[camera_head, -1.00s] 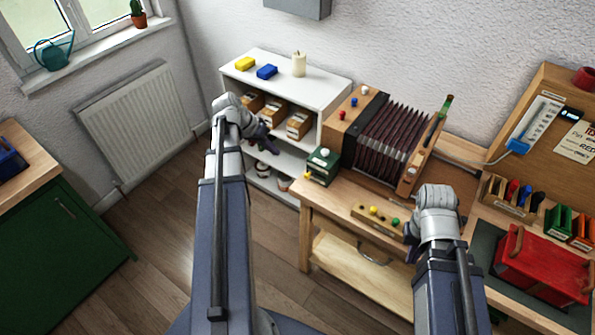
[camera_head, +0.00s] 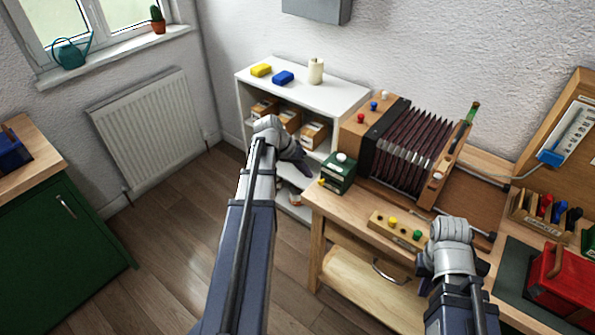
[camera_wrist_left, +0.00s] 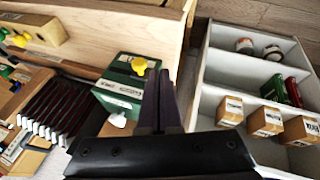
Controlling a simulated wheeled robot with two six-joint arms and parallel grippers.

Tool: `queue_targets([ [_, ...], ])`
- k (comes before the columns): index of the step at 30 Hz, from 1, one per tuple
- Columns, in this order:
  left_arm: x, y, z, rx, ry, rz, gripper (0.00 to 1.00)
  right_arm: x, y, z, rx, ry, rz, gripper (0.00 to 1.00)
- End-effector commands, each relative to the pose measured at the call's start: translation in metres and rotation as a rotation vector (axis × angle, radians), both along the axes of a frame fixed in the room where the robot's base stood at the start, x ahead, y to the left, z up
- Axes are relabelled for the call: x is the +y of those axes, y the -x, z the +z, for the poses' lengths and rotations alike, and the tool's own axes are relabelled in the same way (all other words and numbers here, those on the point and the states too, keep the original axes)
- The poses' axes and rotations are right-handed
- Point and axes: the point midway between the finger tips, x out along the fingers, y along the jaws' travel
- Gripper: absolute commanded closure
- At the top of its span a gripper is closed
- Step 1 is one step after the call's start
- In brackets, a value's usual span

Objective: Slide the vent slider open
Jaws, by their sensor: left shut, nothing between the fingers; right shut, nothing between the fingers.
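A small green box (camera_head: 338,175) with a white knob on top stands at the left end of the wooden bench, beside the bellows (camera_head: 405,150). A yellow knob (camera_head: 321,182) sits low on its front left. In the left wrist view, the green box (camera_wrist_left: 125,85) has white labels, and the yellow knob (camera_wrist_left: 140,66) is close beside my fingers. My left gripper (camera_head: 303,165) is shut and empty, just left of the box; it also shows in the wrist view (camera_wrist_left: 160,78). I cannot tell whether it touches the knob. My right gripper (camera_head: 428,265) is shut, mostly hidden behind its wrist. No part is clearly readable as the vent slider.
A wooden block with coloured knobs (camera_head: 397,228) lies on the bench front. A red case (camera_head: 560,275) is at the right. The floor at the left is clear.

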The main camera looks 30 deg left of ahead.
Motion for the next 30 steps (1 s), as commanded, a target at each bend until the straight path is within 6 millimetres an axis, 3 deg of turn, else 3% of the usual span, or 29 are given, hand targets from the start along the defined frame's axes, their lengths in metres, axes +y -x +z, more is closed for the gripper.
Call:
queue_targets([
  [6,-0.016,-0.002,-0.008,-0.001,-0.001,0.001,1.00,0.000,0.000,-0.008,0.000,0.000,0.000,1.00],
  [21,-0.022,-0.002,-0.009,0.000,-0.001,0.000,1.00,0.000,0.000,-0.009,0.000,0.000,0.000,1.00],
  [30,-0.068,0.003,-0.009,0.000,-0.001,-0.002,1.00,0.000,0.000,-0.009,0.000,0.000,0.000,1.00],
])
